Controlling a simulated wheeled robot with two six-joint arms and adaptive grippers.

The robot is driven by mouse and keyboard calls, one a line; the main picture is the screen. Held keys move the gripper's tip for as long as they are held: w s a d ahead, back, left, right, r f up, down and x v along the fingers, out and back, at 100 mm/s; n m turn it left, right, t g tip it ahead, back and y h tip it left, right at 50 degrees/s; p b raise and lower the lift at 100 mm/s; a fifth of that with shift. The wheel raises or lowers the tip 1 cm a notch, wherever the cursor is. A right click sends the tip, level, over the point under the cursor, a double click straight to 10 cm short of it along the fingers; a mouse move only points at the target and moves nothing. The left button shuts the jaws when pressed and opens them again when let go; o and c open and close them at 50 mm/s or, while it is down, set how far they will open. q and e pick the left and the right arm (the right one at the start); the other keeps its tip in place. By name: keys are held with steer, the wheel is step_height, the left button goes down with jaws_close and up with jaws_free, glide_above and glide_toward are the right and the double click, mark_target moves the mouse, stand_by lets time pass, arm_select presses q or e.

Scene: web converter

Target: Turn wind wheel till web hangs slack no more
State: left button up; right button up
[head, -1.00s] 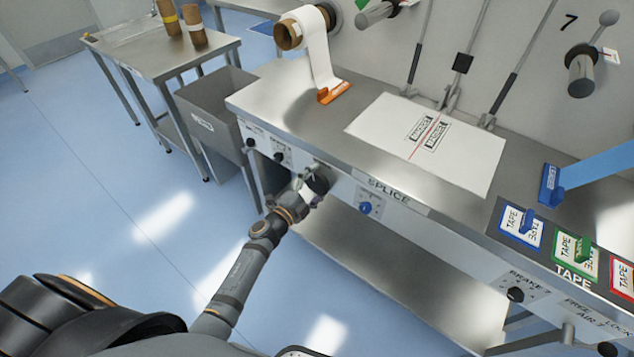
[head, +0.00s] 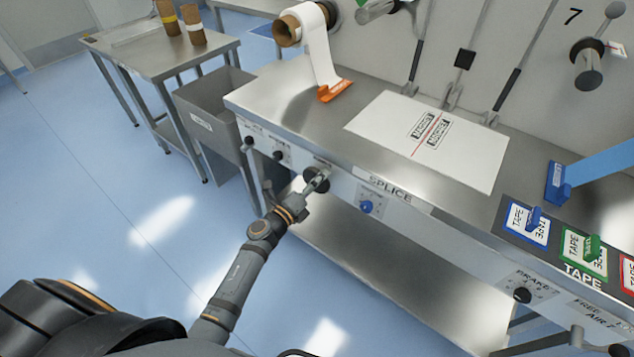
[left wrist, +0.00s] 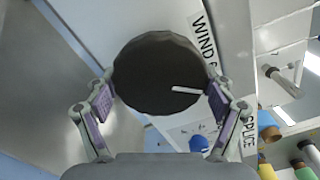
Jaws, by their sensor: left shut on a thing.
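The wind wheel, a dark round knob with a white pointer line, sits on the bench's front panel in the head view (head: 316,180). It fills the middle of the left wrist view (left wrist: 158,72), beside a "WIND" label (left wrist: 203,40). My left gripper (head: 318,184) is shut on the wheel, one finger on each side of it in the left wrist view (left wrist: 160,98). The white web (head: 322,50) comes down from a roll (head: 300,22) to an orange clamp (head: 334,90) on the bench top. Its hanging part looks fairly straight. My right gripper is not in view.
A blue knob (head: 367,207) under the "SPLICE" label is just right of the wheel. Small dark knobs (head: 278,155) are to its left. A grey bin (head: 205,110) and a steel table (head: 150,40) stand at the left. The floor before the bench is clear.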

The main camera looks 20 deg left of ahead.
arm_select(q)
steer(key=shift+f+m, duration=0.1)
steer(key=shift+m, duration=0.2)
stand_by(0.4)
steer(key=o, duration=1)
steer(key=shift+o, duration=0.2)
steer(key=v, duration=1.2)
